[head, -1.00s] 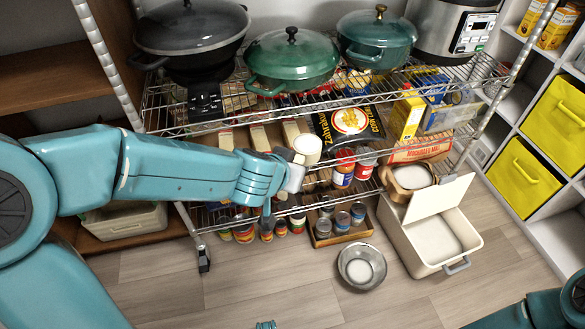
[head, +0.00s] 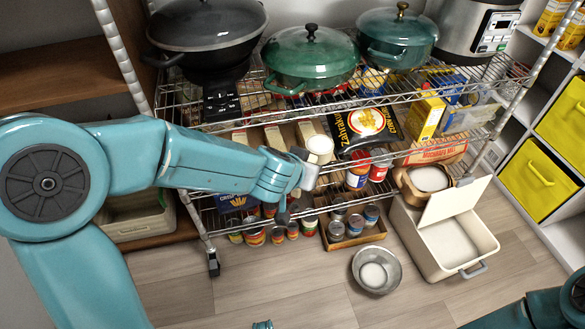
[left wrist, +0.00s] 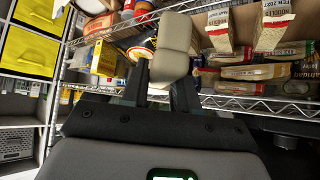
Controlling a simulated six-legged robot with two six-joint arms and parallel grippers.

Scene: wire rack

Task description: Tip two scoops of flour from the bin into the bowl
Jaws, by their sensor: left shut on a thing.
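My left gripper (head: 302,172) is in front of the middle shelf, above and left of the bowl. In the left wrist view its fingers (left wrist: 160,90) are shut on a cream scoop (left wrist: 172,42). Just beyond the fingers in the head view, the pale cup (head: 320,146) looks like the scoop's; I cannot tell how much flour is in it. The metal bowl (head: 393,262) stands on the floor with some white flour (head: 373,275) in it. The cream bin (head: 424,258) is open to its right, lid (head: 456,200) raised, pale flour (head: 448,243) inside. My right gripper is out of view.
The wire rack (head: 225,203) stands behind, with cans (head: 357,177), packets and a flour bag (head: 366,124) on its shelves. A wooden crate of cans (head: 352,240) sits behind the bowl. The floor (head: 310,295) in front is clear.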

